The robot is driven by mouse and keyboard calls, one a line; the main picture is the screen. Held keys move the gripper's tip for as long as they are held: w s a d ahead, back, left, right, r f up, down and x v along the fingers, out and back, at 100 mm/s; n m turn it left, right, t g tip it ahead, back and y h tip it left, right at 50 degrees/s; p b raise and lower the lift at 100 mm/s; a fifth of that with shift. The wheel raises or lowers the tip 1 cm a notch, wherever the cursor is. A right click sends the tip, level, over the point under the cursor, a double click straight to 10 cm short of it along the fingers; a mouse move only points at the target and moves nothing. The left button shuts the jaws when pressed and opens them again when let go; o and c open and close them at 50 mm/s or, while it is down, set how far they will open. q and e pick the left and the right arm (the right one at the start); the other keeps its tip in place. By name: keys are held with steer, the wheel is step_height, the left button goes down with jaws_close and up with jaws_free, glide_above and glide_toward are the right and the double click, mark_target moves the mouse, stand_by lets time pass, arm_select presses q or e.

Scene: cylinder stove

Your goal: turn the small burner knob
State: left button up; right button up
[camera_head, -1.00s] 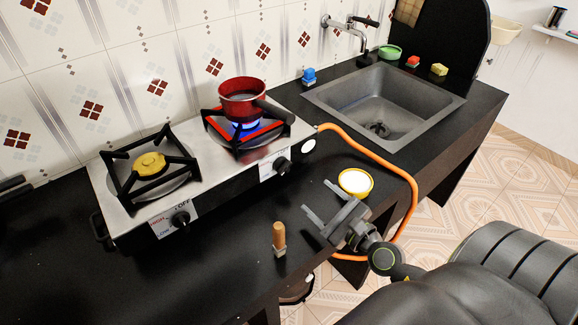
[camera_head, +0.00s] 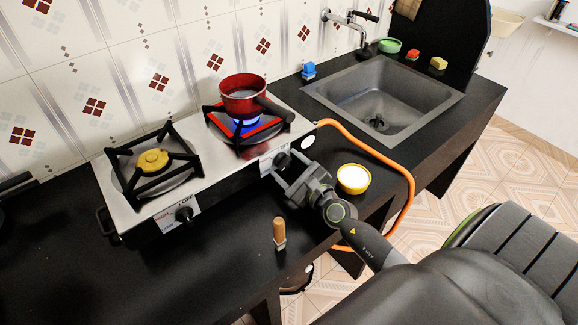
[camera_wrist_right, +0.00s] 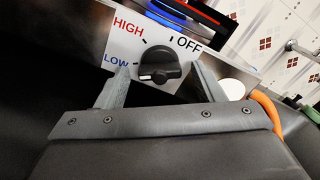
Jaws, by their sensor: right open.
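The right burner knob (camera_head: 283,159) is on the front of the stove, below the burner with the red pan. In the right wrist view this black knob (camera_wrist_right: 160,66) sits by a HIGH, LOW and OFF label, and a white mark shows on its lower left. My right gripper (camera_head: 284,170) is open, its fingers on either side of the knob; I cannot tell whether they touch it. The left knob (camera_head: 184,214) is below the unlit burner with the yellow cap (camera_head: 152,161). My left gripper is not in view.
The red pan (camera_head: 242,94) stands over a blue flame (camera_head: 245,124), its handle toward the front right. An orange hose (camera_head: 385,152) curves past a yellow bowl (camera_head: 353,179). A wooden-handled object (camera_head: 279,232) stands on the counter in front. The sink (camera_head: 380,95) is at the right.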

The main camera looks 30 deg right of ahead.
steer(key=c, duration=1)
